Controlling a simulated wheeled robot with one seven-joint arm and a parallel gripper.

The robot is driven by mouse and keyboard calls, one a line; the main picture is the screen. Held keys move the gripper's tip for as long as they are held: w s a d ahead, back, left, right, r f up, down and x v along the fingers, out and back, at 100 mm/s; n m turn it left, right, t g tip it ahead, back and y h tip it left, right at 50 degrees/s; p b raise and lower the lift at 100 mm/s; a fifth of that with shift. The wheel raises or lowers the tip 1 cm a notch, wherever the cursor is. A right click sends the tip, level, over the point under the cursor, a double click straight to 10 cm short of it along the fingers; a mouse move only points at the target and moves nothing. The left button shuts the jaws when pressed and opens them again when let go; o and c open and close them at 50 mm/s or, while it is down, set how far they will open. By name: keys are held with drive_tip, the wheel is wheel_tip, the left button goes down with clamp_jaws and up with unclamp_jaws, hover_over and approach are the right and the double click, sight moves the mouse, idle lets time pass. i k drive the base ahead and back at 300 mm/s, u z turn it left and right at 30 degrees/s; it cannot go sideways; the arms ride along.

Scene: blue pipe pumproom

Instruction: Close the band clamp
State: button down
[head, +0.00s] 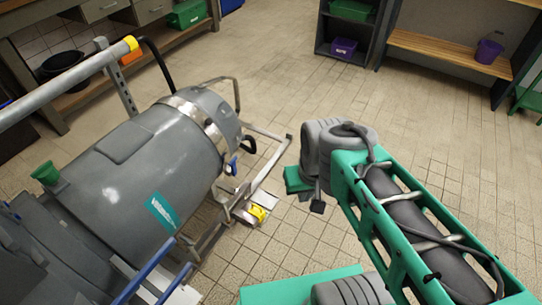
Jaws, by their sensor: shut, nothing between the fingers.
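The band clamp (205,120) is a shiny metal band around the grey tank (120,180), near its rounded right end. A small blue lever (233,165) shows at the lower right side of the band, beside a black loop. Whether the band is open or fastened is too small to tell. My gripper (317,207) shows as a small dark tip below the grey wrist, to the right of the clamp and apart from it. It is shut and empty.
A metal frame (265,172) juts out between the tank and my arm, with a yellow piece (257,212) low on it. Shelves and a bench (440,50) stand at the back. The tiled floor between is clear.

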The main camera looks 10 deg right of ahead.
sight(232, 164)
drive_tip(key=z, duration=0.2)
drive_tip(key=k, duration=1.1)
drive_tip(key=u, duration=1.7)
drive_tip(key=i, duration=1)
drive_tip(key=z, duration=0.05)
